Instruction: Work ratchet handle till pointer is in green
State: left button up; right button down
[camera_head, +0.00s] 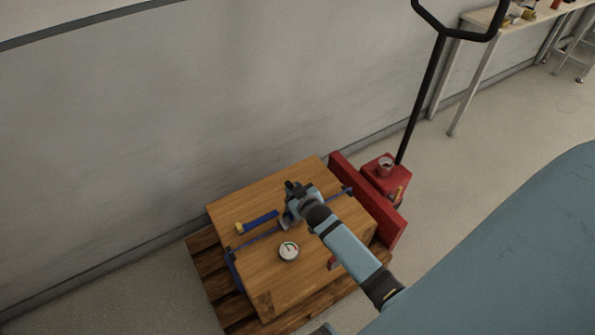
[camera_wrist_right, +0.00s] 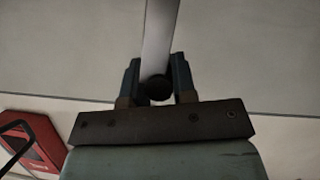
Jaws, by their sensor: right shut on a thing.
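A wooden crate (camera_head: 237,205) stands on a pallet, with a blue strap (camera_head: 233,268) across it. A small round white gauge (camera_head: 289,251) sits on the crate top; its pointer and green zone are too small to read surely. My right gripper (camera_head: 293,188) is over the crate, beyond the gauge, and its arm hides the ratchet body in the head view. In the right wrist view my right gripper (camera_wrist_right: 157,78) is shut on a pale grey bar, the ratchet handle (camera_wrist_right: 161,28), with a dark round end between the fingers. My left gripper is not in view.
A blue piece with a yellow end (camera_head: 258,222) lies on the crate left of the gripper. A red pallet jack (camera_head: 383,180) with a tall black handle stands at the crate's right. A wall runs behind. A workbench (camera_head: 482,17) is far right. Floor between is clear.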

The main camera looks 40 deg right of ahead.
jog(key=shift+s+a+f, duration=0.15)
jog(key=shift+a+f, duration=0.1)
jog(key=c, duration=1.2)
grip_release()
jog(key=shift+o, duration=0.9)
jog(key=shift+d, duration=0.1)
jog(key=shift+r, duration=0.1)
jog(key=shift+s+r, duration=0.1)
jog(key=shift+s, duration=0.05)
jog(key=p+v, duration=0.1)
jog(key=v, duration=1.2)
jog(key=shift+s, duration=0.15)
